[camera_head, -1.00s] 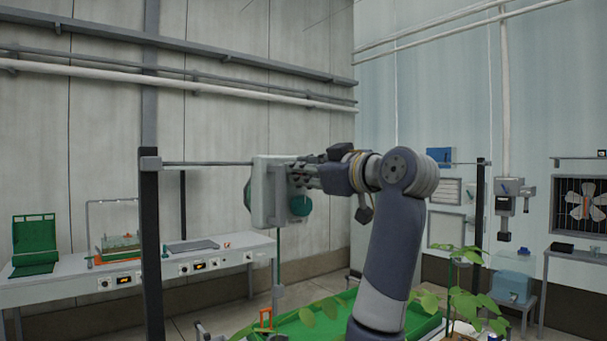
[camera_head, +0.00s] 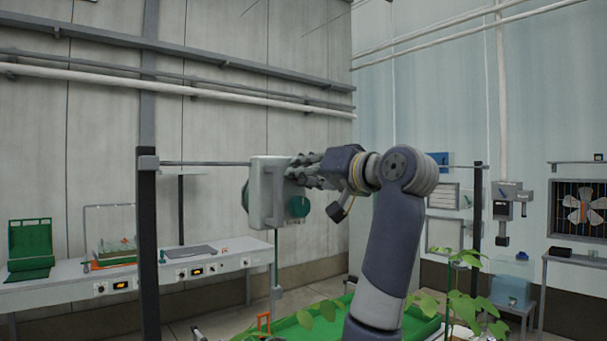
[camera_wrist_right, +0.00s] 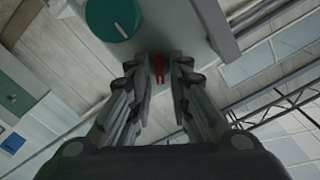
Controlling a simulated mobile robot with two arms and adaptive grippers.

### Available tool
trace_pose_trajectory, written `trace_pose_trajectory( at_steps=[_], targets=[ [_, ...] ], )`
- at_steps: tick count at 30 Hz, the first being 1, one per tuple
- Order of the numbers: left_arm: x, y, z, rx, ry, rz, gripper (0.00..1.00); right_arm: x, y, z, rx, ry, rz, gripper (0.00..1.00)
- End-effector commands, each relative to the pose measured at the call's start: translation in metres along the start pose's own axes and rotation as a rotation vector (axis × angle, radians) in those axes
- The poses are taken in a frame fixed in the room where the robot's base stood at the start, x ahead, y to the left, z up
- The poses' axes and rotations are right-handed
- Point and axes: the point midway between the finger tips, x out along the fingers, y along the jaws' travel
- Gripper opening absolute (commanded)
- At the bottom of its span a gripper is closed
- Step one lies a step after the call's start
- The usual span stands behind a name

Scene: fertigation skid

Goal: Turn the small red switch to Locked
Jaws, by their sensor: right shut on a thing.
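The small red switch (camera_wrist_right: 159,69) is a narrow red handle on the face of a pale grey box (camera_head: 267,192), mounted on a rail. It shows between my right fingertips in the right wrist view; in the head view my fingers hide it. My right gripper (camera_wrist_right: 159,76) is shut on the switch, a finger on each side. In the head view the right gripper (camera_head: 296,170) reaches the box from the right. No position markings are readable, so I cannot tell which setting the switch points to. My left gripper is not in view.
A larger teal knob (camera_head: 299,207) sits on the same box, just below my right fingers; it also shows in the wrist view (camera_wrist_right: 112,17). A dark post (camera_head: 147,240) stands left of the box. A leafy plant (camera_head: 465,285) stands beyond my right arm, above a green tray (camera_head: 290,333).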

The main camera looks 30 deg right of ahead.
Motion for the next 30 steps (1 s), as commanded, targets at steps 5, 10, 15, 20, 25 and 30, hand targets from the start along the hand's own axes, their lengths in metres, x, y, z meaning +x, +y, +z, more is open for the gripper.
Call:
trace_pose_trajectory(
  at_steps=[5,10,15,20,25,30],
  targets=[
    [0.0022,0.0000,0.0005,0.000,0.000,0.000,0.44,0.0002,0.0010,0.0008,0.118,-0.001,0.000,0.00],
    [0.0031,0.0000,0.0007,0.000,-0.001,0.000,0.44,0.0002,0.0021,0.0007,0.196,-0.001,0.001,0.00],
    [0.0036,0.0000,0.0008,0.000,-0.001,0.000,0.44,0.0002,0.0025,0.0007,0.239,-0.001,0.002,0.00],
    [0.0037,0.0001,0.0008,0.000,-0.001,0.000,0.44,0.0002,0.0025,0.0007,0.254,-0.001,0.002,0.00],
    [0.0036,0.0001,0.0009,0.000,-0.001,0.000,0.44,0.0002,0.0024,0.0006,0.257,-0.001,0.001,0.00],
    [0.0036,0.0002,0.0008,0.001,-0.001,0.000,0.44,0.0001,0.0023,0.0006,0.256,-0.001,0.001,0.00]
  ],
)
